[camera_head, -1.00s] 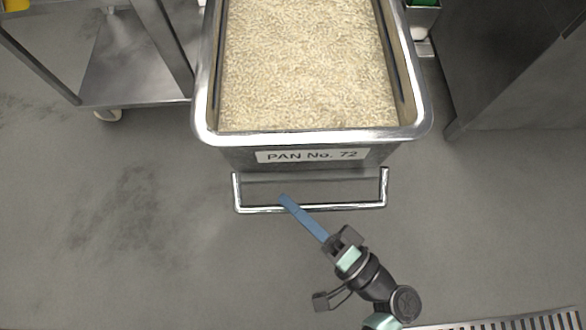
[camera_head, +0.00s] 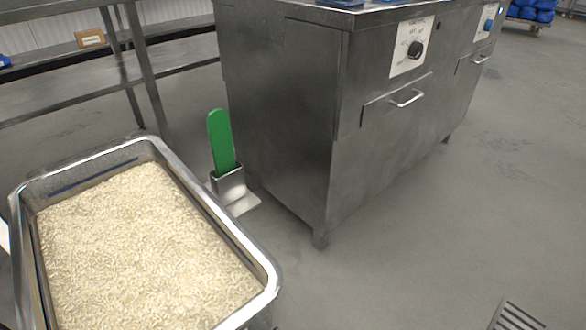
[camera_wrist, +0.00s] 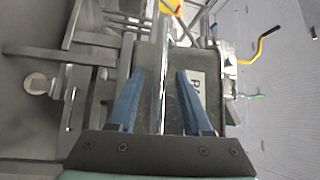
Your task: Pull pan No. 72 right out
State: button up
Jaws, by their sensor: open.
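The steel pan (camera_head: 225,224) full of pale rice (camera_head: 140,245) stands at the lower left of the head view. Its front, label and handle are outside that view. In the wrist view the pan's front (camera_wrist: 208,62) appears turned sideways, with part of a white label (camera_wrist: 197,85) showing. The pan's bar handle (camera_wrist: 163,50) runs lengthwise through the middle of that view. My gripper (camera_wrist: 161,72) is open, its two blue fingers on either side of the bar in the picture. I cannot tell whether a finger touches the bar. The gripper is outside the head view.
A green paddle (camera_head: 221,142) stands in a small steel holder (camera_head: 229,187) beside the pan. A steel cabinet (camera_head: 285,115) with a knob and drawer handles stands to the right. The floor (camera_head: 420,230) before it is clear, with a drain grate (camera_head: 516,318) at lower right.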

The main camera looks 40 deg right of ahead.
jog(key=p+v, duration=0.1)
jog(key=v, duration=1.2)
jog(key=shift+p, duration=0.3)
